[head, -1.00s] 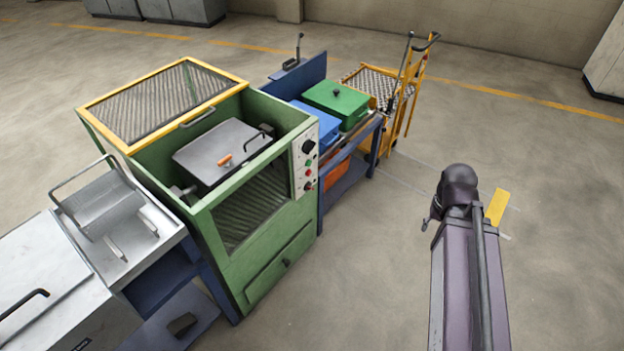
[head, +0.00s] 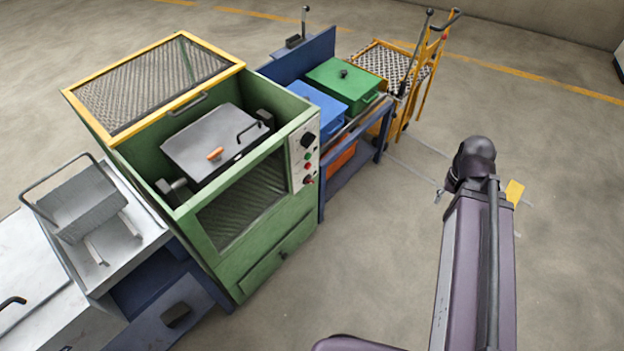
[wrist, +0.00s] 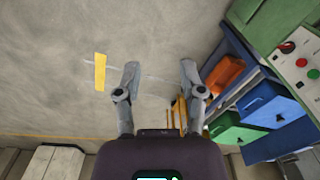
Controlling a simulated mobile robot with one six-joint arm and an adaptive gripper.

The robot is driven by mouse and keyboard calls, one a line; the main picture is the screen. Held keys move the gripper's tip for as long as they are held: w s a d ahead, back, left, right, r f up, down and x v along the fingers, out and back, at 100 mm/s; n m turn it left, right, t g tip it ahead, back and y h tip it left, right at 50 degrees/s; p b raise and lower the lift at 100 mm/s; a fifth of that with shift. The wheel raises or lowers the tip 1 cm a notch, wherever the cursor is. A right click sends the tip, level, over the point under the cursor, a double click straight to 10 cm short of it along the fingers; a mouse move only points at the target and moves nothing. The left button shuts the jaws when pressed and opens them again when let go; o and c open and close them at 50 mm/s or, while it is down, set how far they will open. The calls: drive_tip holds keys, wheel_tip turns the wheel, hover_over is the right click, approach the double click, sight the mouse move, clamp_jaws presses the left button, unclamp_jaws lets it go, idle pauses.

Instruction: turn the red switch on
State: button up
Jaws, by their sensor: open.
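The red switch appears to be the dark red knob (head: 308,180) at the bottom of the light control panel (head: 299,165) on the green furnace's front right corner. In the wrist view the knob (wrist: 287,47) shows at the upper right, beside a red button (wrist: 301,62) and a green button (wrist: 313,73). Its exact setting is too small to tell. My gripper (wrist: 160,72) is open and empty, with its two grey fingers apart over bare floor. It is well clear of the panel, which lies to its right in the wrist view. In the head view my arm mostly hides the gripper.
The green furnace (head: 265,253) has its yellow-framed mesh lid (head: 150,85) raised. A blue bench (head: 380,140) beside it carries a blue box (head: 316,108) and a green box (head: 340,82). A yellow trolley (head: 432,65) stands beyond. Floor before the panel is free.

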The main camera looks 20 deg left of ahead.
idle(0.3)
drive_tip(key=n+t+y+b, duration=1.05)
drive_tip(key=n+b, duration=0.95)
drive_tip(key=b, duration=2.3)
approach(311, 183)
drive_tip(key=d+g+y, duration=0.1)
drive_tip(key=d, duration=0.2)
drive_tip(key=shift+s+r, duration=0.3)
drive_tip(key=shift+s, duration=0.15)
drive_tip(key=b+x, duration=0.3)
drive_tip(key=x, duration=1)
drive_tip(key=shift+w+a+f+b, duration=0.15)
drive_tip(key=shift+a+b, duration=0.15)
